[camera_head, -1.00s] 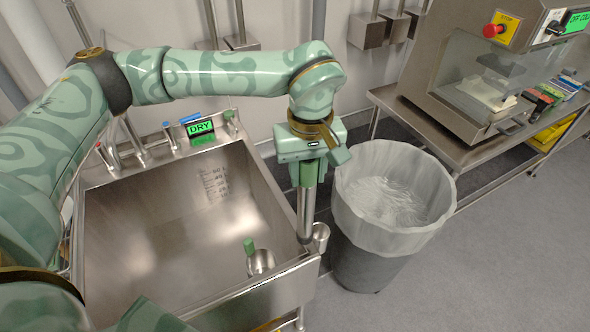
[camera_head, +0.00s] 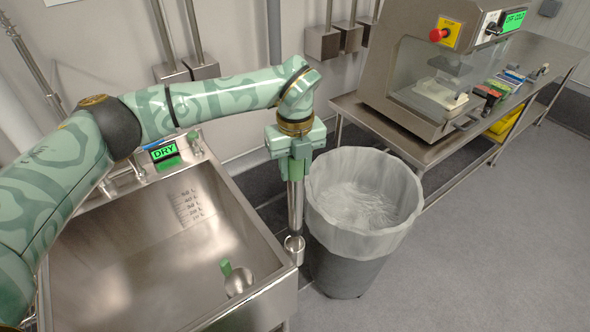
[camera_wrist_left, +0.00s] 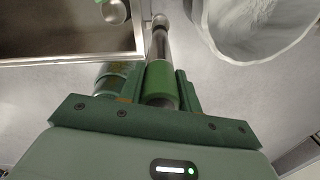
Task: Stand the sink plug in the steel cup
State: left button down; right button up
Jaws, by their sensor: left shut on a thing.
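My left gripper (camera_head: 295,154) points down and is shut on the sink plug, a long steel tube (camera_head: 295,208) with a green grip (camera_wrist_left: 159,82). The plug hangs upright beside the sink's front right corner. The small steel cup (camera_head: 295,250) is at that corner, outside the rim. The plug's lower end lines up with the cup's mouth; I cannot tell whether it is inside or just above. In the left wrist view the cup (camera_wrist_left: 159,19) shows at the tube's far end. My right gripper is not in view.
The steel sink (camera_head: 130,265) is at left, with a green-handled steel scoop (camera_head: 238,282) in it and a DRY sign (camera_head: 163,152) behind. A lined bin (camera_head: 362,205) stands close right of the plug. A steel bench (camera_head: 400,137) with a machine (camera_head: 430,75) is beyond.

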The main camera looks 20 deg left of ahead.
aim_at(294, 185)
pick_arm(q)
jog(key=n, duration=0.3)
jog(key=shift+w+a, duration=0.15)
jog(key=shift+n, duration=0.5)
jog(key=shift+f, duration=0.2)
notch_tip(294, 185, down, 6)
jog(key=b, duration=0.4)
jog(key=shift+r+b, duration=0.2)
jog(key=shift+b, duration=0.1)
jog(key=shift+r, duration=0.15)
jog(key=shift+p, duration=0.3)
jog(key=shift+f, duration=0.3)
